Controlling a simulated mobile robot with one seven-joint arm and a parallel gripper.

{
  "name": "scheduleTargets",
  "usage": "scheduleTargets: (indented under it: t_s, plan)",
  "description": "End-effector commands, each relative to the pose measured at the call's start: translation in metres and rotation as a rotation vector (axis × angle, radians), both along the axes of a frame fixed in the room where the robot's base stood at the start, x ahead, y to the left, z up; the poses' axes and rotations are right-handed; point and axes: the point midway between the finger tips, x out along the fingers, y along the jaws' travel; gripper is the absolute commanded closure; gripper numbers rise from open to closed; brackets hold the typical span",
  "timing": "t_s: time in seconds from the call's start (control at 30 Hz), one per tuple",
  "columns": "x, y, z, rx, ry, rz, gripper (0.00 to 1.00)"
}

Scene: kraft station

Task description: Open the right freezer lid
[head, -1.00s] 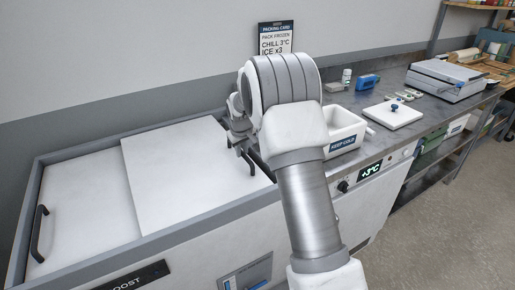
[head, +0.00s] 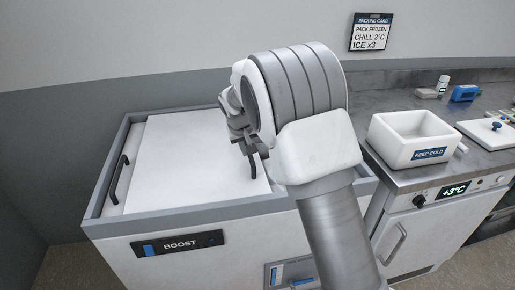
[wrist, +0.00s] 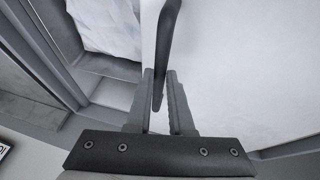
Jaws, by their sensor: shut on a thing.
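The right freezer lid (head: 190,160) is a flat white sliding panel, lying over most of the left lid (head: 131,160). My gripper (head: 247,148) is at its right edge, shut on the black bar handle (head: 254,166). In the wrist view, the fingers (wrist: 159,100) sit on both sides of the handle (wrist: 168,42), with the white lid (wrist: 245,75) to the right. To the left of the lid edge, the freezer is open, and a pale crumpled item (wrist: 105,25) shows inside. In the head view my arm hides this opening.
The freezer's grey rim (head: 190,220) frames the lids. The left lid has its own black handle (head: 119,178). A white KEEP COLD bin (head: 412,140) stands on the counter to the right of my arm. A chiller door (head: 405,240) is below it.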

Motion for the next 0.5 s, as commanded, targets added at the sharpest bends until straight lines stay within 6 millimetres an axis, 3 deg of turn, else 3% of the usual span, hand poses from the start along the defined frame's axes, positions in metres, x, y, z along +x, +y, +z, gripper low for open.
scheduleTargets:
  t_s: [0.33, 0.37, 0.5]
  plan:
    - [-0.0004, 0.0012, -0.0001, 0.001, 0.001, 0.0, 1.0]
    - [-0.0004, 0.0012, -0.0001, 0.001, 0.001, 0.0, 0.75]
    - [-0.0003, 0.0011, 0.0, 0.001, 0.001, 0.0, 0.5]
